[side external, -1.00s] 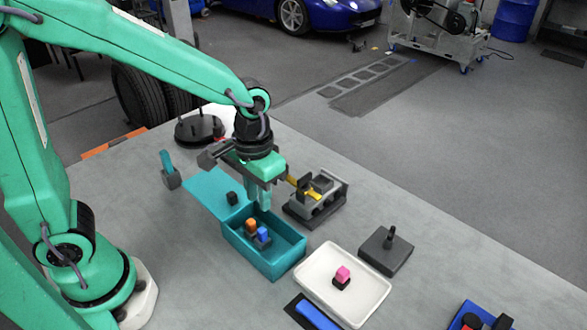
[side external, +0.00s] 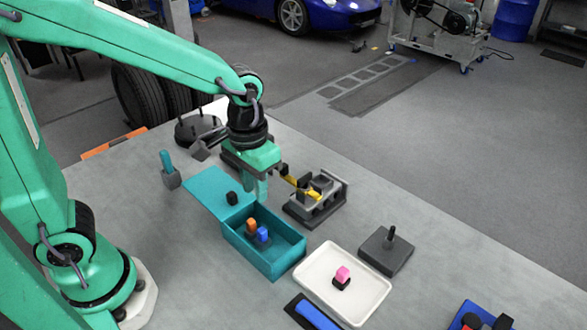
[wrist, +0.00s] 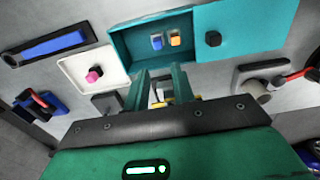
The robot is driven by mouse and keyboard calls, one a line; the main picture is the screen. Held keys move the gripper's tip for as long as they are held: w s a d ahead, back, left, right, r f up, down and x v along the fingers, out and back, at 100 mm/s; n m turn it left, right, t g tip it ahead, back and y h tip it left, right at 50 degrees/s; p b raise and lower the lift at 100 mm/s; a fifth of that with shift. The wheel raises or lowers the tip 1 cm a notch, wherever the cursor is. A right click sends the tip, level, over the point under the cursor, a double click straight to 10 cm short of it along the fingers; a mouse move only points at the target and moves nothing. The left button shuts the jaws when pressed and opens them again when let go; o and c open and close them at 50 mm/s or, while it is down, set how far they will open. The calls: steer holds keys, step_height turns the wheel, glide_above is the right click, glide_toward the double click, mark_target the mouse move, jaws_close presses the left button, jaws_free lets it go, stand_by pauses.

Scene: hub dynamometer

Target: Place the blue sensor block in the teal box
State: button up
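The blue sensor block (side external: 263,233) stands upright inside the teal box (side external: 290,257), on a dark base, right beside an orange block (side external: 251,224). In the wrist view the blue block (wrist: 157,42) and orange block (wrist: 175,39) show side by side inside the teal box (wrist: 122,42). The box's lid lies open at the back left. My gripper (side external: 255,192) hangs above the box's back edge, apart from both blocks. In the wrist view its fingers (wrist: 160,72) are spread with nothing held between them.
A small black block (side external: 232,198) sits on the open teal lid (side external: 209,187). A white tray (side external: 318,262) with a pink block (side external: 342,273) stands at the right. A grey fixture with a yellow part (side external: 315,200) is behind the box. A dark plate with a post (side external: 386,250) is further right.

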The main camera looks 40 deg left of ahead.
steer(key=s+a+r+t, duration=0.5)
steer(key=s+a+r, duration=0.3)
steer(key=a+r, duration=0.1)
steer(key=shift+s+a, duration=0.2)
stand_by(1.3)
